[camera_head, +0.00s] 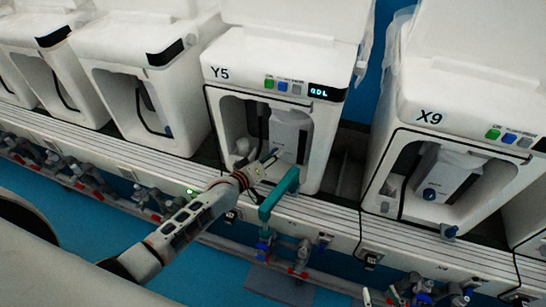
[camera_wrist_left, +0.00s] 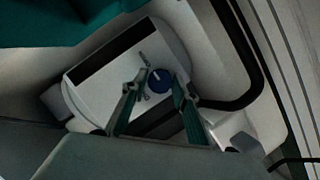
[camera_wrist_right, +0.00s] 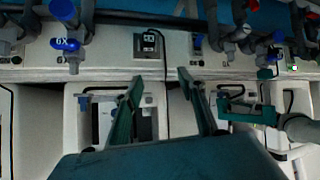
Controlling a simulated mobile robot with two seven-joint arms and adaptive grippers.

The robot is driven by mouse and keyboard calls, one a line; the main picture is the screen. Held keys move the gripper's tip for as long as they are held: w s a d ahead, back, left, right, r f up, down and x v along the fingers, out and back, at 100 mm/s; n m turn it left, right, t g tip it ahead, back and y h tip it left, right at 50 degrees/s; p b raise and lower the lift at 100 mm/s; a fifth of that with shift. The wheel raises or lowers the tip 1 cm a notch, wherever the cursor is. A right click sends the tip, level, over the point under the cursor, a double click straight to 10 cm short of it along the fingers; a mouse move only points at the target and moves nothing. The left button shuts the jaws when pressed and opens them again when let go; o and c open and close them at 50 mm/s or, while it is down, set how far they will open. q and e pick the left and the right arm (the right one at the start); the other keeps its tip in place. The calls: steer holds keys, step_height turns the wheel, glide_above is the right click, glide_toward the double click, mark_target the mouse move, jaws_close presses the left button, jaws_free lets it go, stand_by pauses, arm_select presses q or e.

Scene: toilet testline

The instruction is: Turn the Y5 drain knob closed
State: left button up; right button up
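The Y5 machine (camera_head: 276,62) is a white unit with an open front bay. A white canister (camera_head: 290,128) stands in the bay. In the left wrist view, a round blue knob (camera_wrist_left: 160,80) with a pale mark sits on the canister's face. My left gripper (camera_head: 268,158) reaches into the Y5 bay from the left. In its wrist view the fingers are open, one on each side of the knob; I cannot tell whether they touch it. My right gripper (camera_wrist_right: 163,80) is open and empty, facing the front of the machine row.
The X9 machine (camera_head: 470,85) stands to the right, with its own blue knob (camera_head: 429,194). A teal bar-like part (camera_head: 280,194) shows just right of my left wrist. A white ledge (camera_head: 335,212) runs below the machines, with pipes and blue-handled valves (camera_head: 263,246) under it.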

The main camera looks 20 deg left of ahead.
arm_select(q)
steer(key=c, duration=0.4)
